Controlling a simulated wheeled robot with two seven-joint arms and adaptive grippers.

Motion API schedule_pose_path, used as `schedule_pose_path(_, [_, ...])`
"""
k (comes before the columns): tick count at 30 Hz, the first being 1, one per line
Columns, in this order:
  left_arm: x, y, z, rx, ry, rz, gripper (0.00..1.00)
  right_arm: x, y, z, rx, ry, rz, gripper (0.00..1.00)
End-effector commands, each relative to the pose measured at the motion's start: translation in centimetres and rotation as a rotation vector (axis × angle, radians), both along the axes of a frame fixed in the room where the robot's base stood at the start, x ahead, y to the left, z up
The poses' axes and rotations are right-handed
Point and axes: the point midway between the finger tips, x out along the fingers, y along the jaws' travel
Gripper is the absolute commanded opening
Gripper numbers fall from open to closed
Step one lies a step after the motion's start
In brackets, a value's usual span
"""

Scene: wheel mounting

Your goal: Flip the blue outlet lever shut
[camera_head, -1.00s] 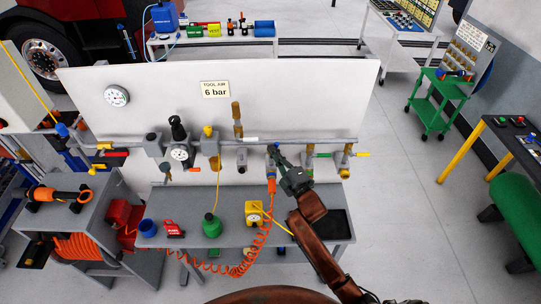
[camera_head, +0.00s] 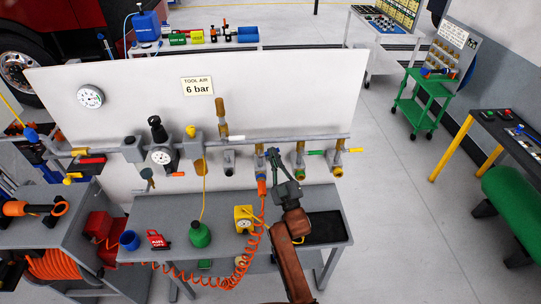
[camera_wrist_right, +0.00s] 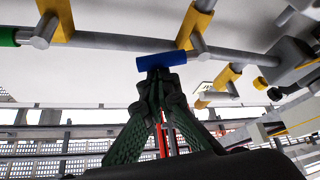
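The blue outlet lever (camera_wrist_right: 160,62) shows in the right wrist view as a short blue bar lying across the tips of my right gripper (camera_wrist_right: 160,76). The fingertips are together at the middle of the bar and appear to touch it; they do not straddle its length. In the head view my right gripper (camera_head: 274,160) is at the outlet with the orange hose, under the grey air pipe (camera_head: 220,143). Only a small bit of blue shows there, so the lever's angle is hard to tell. My left gripper is not in view.
Outlets with white (camera_head: 236,138), green (camera_head: 316,153) and yellow (camera_head: 360,150) levers sit along the pipe. The coiled orange hose (camera_head: 250,245) hangs from the outlet. A grey bench (camera_head: 165,208) stands below with a green bottle (camera_head: 200,235) and a yellow gauge box (camera_head: 243,213).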

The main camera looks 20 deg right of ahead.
Motion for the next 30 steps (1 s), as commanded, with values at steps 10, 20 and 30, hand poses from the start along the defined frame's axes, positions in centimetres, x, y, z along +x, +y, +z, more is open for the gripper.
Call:
schedule_pose_path(10, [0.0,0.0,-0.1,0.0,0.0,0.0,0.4,-0.1,-0.7,-1.7,-0.002,0.01,-0.005,0.0])
schedule_pose_path(20, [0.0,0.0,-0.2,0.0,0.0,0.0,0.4,-0.2,-0.9,-2.4,-0.002,0.013,-0.005,0.0])
schedule_pose_path(30, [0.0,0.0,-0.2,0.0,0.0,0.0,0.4,-0.2,-1.0,-2.8,-0.002,0.019,-0.007,0.0])
